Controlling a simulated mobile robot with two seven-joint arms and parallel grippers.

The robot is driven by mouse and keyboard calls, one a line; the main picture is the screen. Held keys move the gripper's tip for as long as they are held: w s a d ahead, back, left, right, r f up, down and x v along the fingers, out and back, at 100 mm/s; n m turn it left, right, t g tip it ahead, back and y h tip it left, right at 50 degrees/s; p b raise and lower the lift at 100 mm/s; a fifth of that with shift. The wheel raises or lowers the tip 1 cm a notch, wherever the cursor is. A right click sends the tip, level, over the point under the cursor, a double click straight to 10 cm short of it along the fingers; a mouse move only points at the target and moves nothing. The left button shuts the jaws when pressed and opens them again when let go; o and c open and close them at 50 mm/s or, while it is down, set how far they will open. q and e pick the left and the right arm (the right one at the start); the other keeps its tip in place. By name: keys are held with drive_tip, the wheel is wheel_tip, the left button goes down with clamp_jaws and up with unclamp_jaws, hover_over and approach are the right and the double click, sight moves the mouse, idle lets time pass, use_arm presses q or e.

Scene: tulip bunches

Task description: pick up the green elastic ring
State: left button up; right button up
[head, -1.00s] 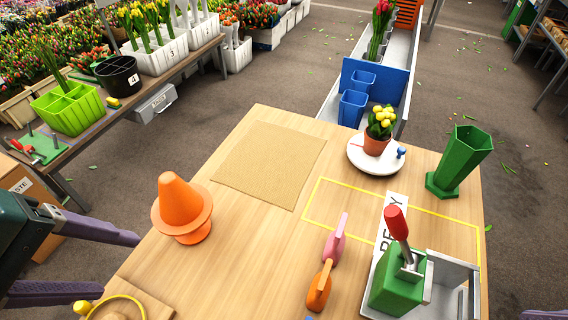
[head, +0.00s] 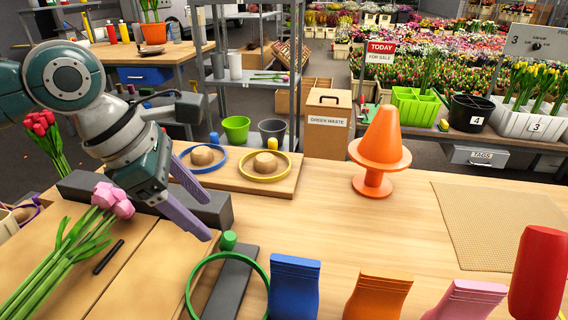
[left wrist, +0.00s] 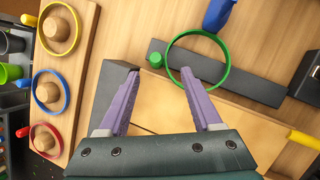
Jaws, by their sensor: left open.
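The green elastic ring (head: 189,285) lies at the near edge of the head view, across a dark grey bar (head: 234,284) with a green knob (head: 228,240) at its end. In the left wrist view the ring (left wrist: 229,62) is a full circle over the bar, with the knob just outside its left side. My left gripper (head: 203,211) is open and empty, left of and behind the ring in the head view. In the left wrist view the right fingertip of my gripper (left wrist: 160,71) overlaps the ring's lower edge; contact cannot be told. My right gripper is not in view.
Pink tulips (head: 113,200) lie on a wooden board at left. A peg board (head: 285,183) holds a blue and a yellow ring behind. Blue (head: 294,288), orange (head: 378,297) and pink (head: 468,300) objects stand right of the ring. The middle tabletop is clear.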

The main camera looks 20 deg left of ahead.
use_arm(q)
drive_tip(key=b+x, duration=0.1)
drive_tip(key=x, duration=0.1)
drive_tip(key=b+x, duration=0.1)
drive_tip(key=x, duration=0.2)
drive_tip(key=a+b+x, duration=0.1)
drive_tip(key=x, duration=0.2)
drive_tip(key=shift+w+f, duration=0.2)
drive_tip(key=shift+f, duration=0.05)
drive_tip(key=shift+c, duration=0.3)
clamp_jaws()
